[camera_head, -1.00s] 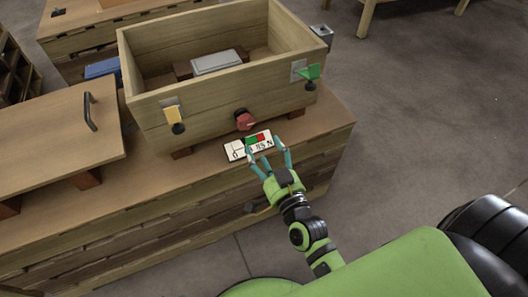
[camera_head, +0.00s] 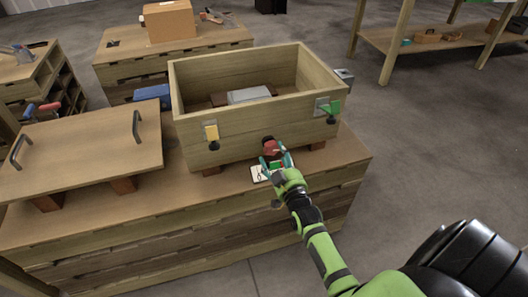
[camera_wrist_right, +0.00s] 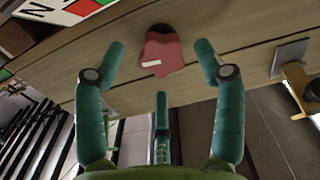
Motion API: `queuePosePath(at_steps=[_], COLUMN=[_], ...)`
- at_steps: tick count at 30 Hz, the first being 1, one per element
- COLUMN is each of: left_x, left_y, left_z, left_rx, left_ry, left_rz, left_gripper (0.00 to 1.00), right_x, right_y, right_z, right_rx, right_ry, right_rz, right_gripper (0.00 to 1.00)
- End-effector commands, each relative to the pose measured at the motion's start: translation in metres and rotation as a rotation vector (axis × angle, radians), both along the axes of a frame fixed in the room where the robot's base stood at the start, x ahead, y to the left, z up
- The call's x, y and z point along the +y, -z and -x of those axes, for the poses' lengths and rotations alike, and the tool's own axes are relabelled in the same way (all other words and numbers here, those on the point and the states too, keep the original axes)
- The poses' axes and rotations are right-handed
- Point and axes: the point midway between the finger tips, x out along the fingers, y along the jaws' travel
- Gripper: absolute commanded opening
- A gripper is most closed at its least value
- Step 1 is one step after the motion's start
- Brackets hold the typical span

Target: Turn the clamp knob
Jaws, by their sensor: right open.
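The red clamp knob (camera_head: 271,147) sits on the front wall of a wooden box (camera_head: 240,147), low and right of the middle. In the right wrist view the knob (camera_wrist_right: 163,52) has a white mark and a dark round base. My right gripper (camera_head: 272,160) is open, its teal fingers just in front of the knob. In the right wrist view the gripper's fingertips (camera_wrist_right: 160,62) stand on both sides of the knob, apart from it. A label card (camera_head: 262,173) with red and green fields lies below the knob, partly hidden by the gripper. My left gripper is out of view.
A grey block (camera_head: 249,95) lies inside. A wooden lid with handles (camera_head: 80,150) rests on blocks at left.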

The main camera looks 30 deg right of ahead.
Motion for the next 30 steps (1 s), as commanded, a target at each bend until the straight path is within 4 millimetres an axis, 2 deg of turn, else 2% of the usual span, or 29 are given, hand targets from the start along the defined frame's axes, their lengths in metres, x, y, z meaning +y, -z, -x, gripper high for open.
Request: queuePosePath(at_steps=[3, 7, 12, 18, 19, 20, 21, 23, 30], left_x=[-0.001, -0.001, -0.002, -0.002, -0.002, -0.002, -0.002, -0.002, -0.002], left_y=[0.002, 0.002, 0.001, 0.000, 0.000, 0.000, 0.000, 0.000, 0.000], left_z=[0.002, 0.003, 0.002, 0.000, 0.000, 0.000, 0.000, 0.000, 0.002], left_rx=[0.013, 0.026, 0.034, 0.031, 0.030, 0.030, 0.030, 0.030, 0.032], left_ry=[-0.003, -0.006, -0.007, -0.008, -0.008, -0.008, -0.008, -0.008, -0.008], left_rz=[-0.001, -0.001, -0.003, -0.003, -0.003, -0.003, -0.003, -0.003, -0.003], left_gripper=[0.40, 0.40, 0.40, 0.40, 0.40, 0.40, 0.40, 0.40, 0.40], right_x=[-0.004, -0.007, -0.009, -0.009, -0.009, -0.009, -0.009, -0.009, -0.009], right_y=[0.001, 0.001, 0.001, 0.000, 0.000, 0.000, 0.000, 0.000, 0.001], right_z=[-0.020, -0.034, -0.042, -0.042, -0.042, -0.042, -0.042, -0.041, -0.041], right_rx=[-0.002, -0.001, 0.001, 0.001, 0.001, 0.001, 0.001, 0.001, 0.002], right_ry=[-0.001, -0.002, -0.002, -0.002, -0.002, -0.002, -0.002, -0.002, -0.002], right_rz=[-0.001, -0.001, -0.002, -0.002, -0.002, -0.003, -0.003, -0.003, -0.008], right_gripper=[0.70, 0.70, 0.70, 0.70, 0.66, 0.54, 0.38, 0.14, 0.14])
